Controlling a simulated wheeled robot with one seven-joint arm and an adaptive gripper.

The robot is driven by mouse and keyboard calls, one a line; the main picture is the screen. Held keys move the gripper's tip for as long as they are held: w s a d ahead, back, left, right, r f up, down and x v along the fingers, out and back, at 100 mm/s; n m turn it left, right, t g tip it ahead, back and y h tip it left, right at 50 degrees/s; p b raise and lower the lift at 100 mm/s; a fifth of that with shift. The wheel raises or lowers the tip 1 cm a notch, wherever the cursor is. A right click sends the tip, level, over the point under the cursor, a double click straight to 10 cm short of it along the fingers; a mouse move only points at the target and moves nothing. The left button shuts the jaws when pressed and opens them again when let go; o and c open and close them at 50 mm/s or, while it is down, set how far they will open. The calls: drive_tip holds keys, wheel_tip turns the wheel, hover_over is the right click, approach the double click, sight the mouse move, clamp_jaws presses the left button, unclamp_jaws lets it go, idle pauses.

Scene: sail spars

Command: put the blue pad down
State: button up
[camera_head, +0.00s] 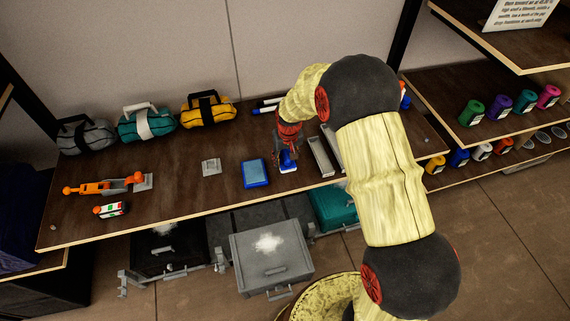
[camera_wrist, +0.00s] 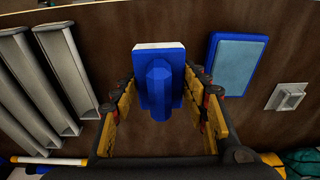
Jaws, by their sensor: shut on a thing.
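The blue pad (camera_wrist: 160,80) is a blue block with a raised grip on top and a white layer along one edge. My gripper (camera_wrist: 162,95) has its yellow fingers on both sides of the grip and is shut on it. In the head view the pad (camera_head: 288,165) is under my gripper (camera_head: 287,150), low over the dark wooden shelf (camera_head: 200,195) near its front edge. I cannot tell whether its underside touches the wood. My fingers partly hide it.
A blue tray with a lighter blue face (camera_head: 255,173) lies just left of the pad. A small grey plate (camera_head: 211,167) is further left. Grey metal channels (camera_head: 321,157) lie close on the right. Bags (camera_head: 147,122) stand at the back left. Bare wood shows between these.

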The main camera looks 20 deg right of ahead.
drive_tip(key=shift+w+d+f, duration=0.1)
drive_tip(key=shift+w+f, duration=0.8)
drive_tip(key=shift+f, duration=0.25)
drive_tip(key=shift+w+f+b, duration=0.1)
drive_tip(key=shift+f+b, duration=0.25)
drive_tip(key=shift+f, duration=1.15)
drive_tip(key=shift+s+f+b, duration=0.2)
drive_tip(key=shift+f+b, duration=0.15)
drive_tip(key=shift+f, duration=0.1)
drive_tip(key=o, duration=1.2)
drive_tip(key=shift+f, duration=0.15)
